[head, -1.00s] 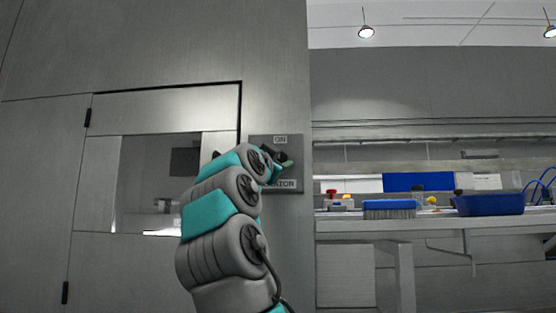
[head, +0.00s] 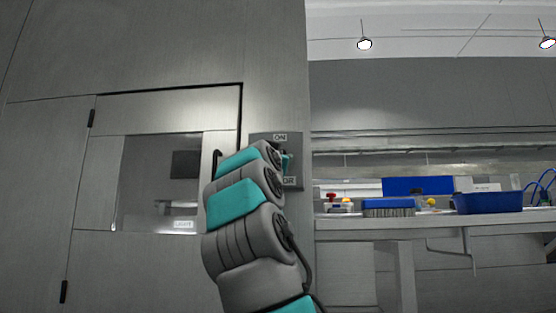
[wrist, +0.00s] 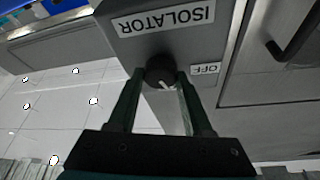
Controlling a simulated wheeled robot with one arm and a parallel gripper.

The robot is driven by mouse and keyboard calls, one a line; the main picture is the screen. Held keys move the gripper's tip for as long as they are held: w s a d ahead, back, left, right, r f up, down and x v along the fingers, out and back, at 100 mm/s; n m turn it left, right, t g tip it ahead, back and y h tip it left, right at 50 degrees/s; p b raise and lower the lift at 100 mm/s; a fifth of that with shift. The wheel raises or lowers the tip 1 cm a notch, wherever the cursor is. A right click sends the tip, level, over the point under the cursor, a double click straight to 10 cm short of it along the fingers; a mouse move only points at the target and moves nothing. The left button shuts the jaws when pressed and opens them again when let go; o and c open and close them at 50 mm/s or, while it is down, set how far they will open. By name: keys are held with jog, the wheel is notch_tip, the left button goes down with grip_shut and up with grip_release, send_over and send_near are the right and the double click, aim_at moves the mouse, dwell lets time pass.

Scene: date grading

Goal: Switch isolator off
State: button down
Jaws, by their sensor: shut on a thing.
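The isolator is a grey plate (head: 296,150) on the wall right of the door, with an ON label (head: 280,137) at its top. In the wrist view, which is upside down, its ISOLATOR label (wrist: 163,19) and OFF label (wrist: 206,69) show. The round dark knob (wrist: 159,70) has a white pointer mark that points down and slightly right in that view, not at OFF. My gripper (wrist: 160,76) is shut on the knob, one finger on each side. In the head view my arm hides the knob, the fingers and the OFF label.
A door with a window (head: 160,180) and a dark handle (head: 216,165) is just left of the plate. To the right a bench (head: 350,219) holds a brush (head: 388,207), a blue tub (head: 488,203) and small items.

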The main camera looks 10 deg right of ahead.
jog(key=shift+s+n+t+y+b, duration=0.15)
jog(key=shift+n+t+y+b, duration=0.25)
jog(key=shift+n, duration=0.7)
jog(key=shift+n+y, duration=1)
jog(key=shift+n, duration=0.9)
jog(key=n+y+p, duration=0.2)
jog(key=n+p, duration=0.2)
jog(key=n+y+p, duration=0.2)
jog(key=n+p, duration=0.2)
jog(key=shift+r+n+t+y, duration=0.15)
jog(key=shift+n+t+y, duration=0.25)
